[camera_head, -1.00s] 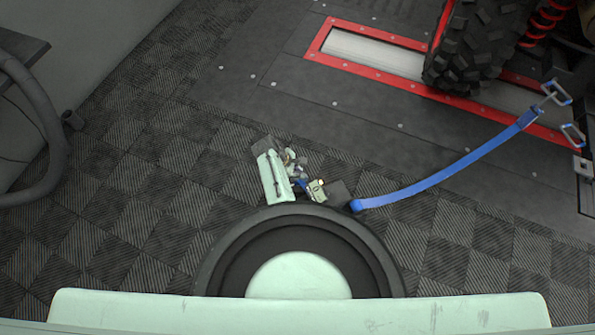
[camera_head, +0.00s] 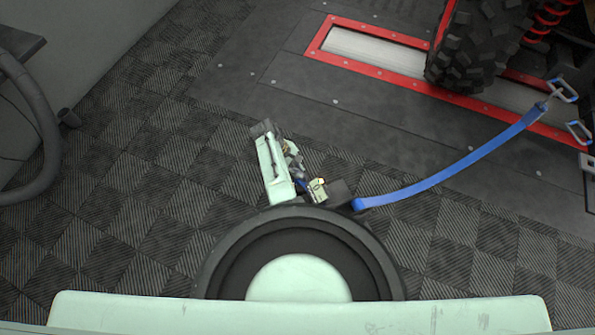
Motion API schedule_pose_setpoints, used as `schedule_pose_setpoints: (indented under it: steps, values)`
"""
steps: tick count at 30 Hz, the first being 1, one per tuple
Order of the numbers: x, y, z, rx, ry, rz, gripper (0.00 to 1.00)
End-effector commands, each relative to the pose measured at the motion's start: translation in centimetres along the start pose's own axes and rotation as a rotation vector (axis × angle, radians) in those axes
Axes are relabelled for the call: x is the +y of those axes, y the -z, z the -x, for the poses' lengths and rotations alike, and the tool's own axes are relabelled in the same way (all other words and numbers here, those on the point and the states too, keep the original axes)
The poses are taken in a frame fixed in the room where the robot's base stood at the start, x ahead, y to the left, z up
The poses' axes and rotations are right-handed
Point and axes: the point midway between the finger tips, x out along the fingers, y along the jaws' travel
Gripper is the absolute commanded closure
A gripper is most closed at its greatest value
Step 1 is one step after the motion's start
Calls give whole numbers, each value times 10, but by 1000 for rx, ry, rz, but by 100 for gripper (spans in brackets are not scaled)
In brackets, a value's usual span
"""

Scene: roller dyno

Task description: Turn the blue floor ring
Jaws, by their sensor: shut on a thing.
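A small bright blue rounded piece (camera_head: 358,205), which I take for the blue floor ring, shows at the near end of a blue strap (camera_head: 450,172). The ring's shape is too small and too covered to make out. My dark gripper (camera_head: 342,194) is low in front of my body, right beside this blue piece, and is shut on it. The fingertips are hidden from above. My pale green arm reaches to the left of it. The strap runs up and right to metal shackles (camera_head: 564,90) with blue edges.
A knobbly tyre (camera_head: 468,52) stands on a red-framed roller (camera_head: 378,55) at the upper right. A dark hose (camera_head: 52,150) hangs by the left wall. The checkered floor (camera_head: 130,210) to the left is clear. The strap spans the floor on the right.

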Motion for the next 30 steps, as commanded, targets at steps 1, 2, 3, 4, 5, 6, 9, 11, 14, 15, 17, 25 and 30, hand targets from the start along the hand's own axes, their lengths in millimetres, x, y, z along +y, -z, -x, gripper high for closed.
schedule_pose_setpoints:
  steps: [1,2,3,4,5,6,9,11,14,15,17,25,30]
  values:
    - [1,3,-2,-7,15,-41,100]
    - [1,3,-2,-12,25,-67,100]
    - [1,3,-2,-19,40,-101,100]
    - [1,4,-2,-25,51,-126,100]
    - [1,4,-2,-30,62,-151,100]
    - [2,4,-2,-37,75,-184,100]
    - [2,4,-2,-54,107,-261,100]
    - [2,4,-1,-62,124,-303,100]
    - [2,4,-1,-76,152,-366,100]
    - [3,4,-1,-81,160,-387,100]
    - [3,4,-1,-87,172,-418,100]
    - [4,3,0,-106,209,-505,100]
    - [4,3,0,-109,217,-526,100]
